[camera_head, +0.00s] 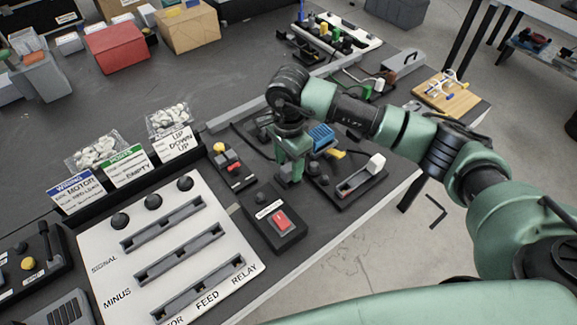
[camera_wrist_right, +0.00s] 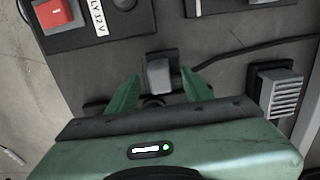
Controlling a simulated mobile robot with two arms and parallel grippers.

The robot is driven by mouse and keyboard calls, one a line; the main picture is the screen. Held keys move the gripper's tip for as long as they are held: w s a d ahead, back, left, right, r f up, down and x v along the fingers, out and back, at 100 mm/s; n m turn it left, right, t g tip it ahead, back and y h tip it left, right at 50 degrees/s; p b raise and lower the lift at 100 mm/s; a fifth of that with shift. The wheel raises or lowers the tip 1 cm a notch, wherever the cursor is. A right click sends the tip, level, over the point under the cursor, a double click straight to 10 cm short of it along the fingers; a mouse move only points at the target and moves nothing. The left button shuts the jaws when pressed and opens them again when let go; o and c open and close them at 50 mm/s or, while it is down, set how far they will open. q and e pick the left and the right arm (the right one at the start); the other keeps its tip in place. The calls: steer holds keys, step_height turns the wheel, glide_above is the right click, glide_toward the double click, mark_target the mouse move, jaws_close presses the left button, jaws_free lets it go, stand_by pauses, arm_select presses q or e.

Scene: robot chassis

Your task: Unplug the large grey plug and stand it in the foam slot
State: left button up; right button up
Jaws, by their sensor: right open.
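My right gripper (camera_head: 290,178) is over the dark bench, pointing down, beside the red switch box. In the right wrist view its two green fingers (camera_wrist_right: 160,92) are open and apart. A grey block-shaped plug (camera_wrist_right: 159,77) at a dark socket shows between and just beyond the fingertips. I cannot tell whether the fingers touch it. A larger, ribbed light-grey block (camera_wrist_right: 281,95) sits in a dark base to the right. I cannot tell for certain which of the two is the large grey plug. I cannot make out the foam slot. My left gripper is not in view.
The red switch box (camera_head: 273,221) stands close to the gripper. A black slotted unit (camera_head: 345,188) and a blue ribbed part (camera_head: 321,135) are on its other side. A dark cable (camera_wrist_right: 235,53) runs right from the socket. A white slotted panel (camera_head: 170,250) lies left.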

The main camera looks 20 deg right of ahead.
mark_target(289, 167)
step_height(289, 167, up, 6)
steer(key=shift+r+b, duration=0.25)
steer(key=shift+b, duration=0.25)
